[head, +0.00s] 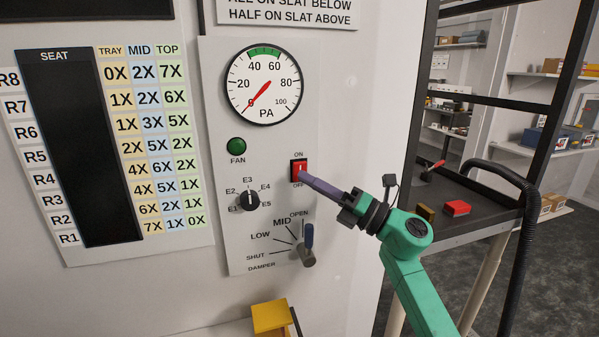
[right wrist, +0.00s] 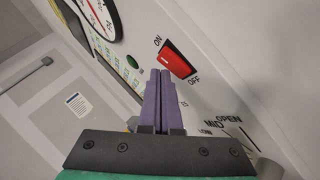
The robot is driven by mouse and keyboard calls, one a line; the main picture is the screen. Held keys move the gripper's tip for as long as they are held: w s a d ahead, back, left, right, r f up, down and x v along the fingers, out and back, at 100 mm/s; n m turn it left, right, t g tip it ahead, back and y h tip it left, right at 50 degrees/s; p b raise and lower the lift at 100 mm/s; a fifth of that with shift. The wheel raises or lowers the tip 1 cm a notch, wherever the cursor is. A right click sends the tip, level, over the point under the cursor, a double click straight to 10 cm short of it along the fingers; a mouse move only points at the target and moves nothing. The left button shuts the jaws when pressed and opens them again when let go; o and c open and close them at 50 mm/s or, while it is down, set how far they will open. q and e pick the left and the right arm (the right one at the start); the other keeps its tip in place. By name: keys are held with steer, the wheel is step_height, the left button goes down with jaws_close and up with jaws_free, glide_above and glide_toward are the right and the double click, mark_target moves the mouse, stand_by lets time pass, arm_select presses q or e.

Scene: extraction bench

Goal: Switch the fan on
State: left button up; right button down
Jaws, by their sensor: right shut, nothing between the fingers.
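The fan switch (head: 298,171) is a red rocker in a black frame on the white panel, with ON above it and OFF below. It also shows in the right wrist view (right wrist: 178,60). My right gripper (head: 303,177) has its purple fingers shut and empty, with the tips at the lower right part of the switch in the head view. In the right wrist view the fingertips (right wrist: 160,74) appear right beside the rocker; I cannot tell if they touch it. The FAN lamp (head: 236,146) is dark green. My left gripper is not in view.
The PA gauge (head: 263,83) reads about 0. Below the switch are the E1–E5 knob (head: 250,200) and the damper lever (head: 308,244). A yellow block (head: 271,317) is at the bottom. A dark shelf (head: 475,207) with a red box (head: 456,208) stands to the right.

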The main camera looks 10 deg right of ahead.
steer(key=shift+w+r, duration=0.1)
steer(key=shift+w, duration=0.15)
stand_by(0.4)
steer(key=shift+s+f+b, duration=0.2)
steer(key=shift+s+b, duration=0.05)
steer(key=shift+b, duration=0.15)
steer(key=shift+s, duration=0.1)
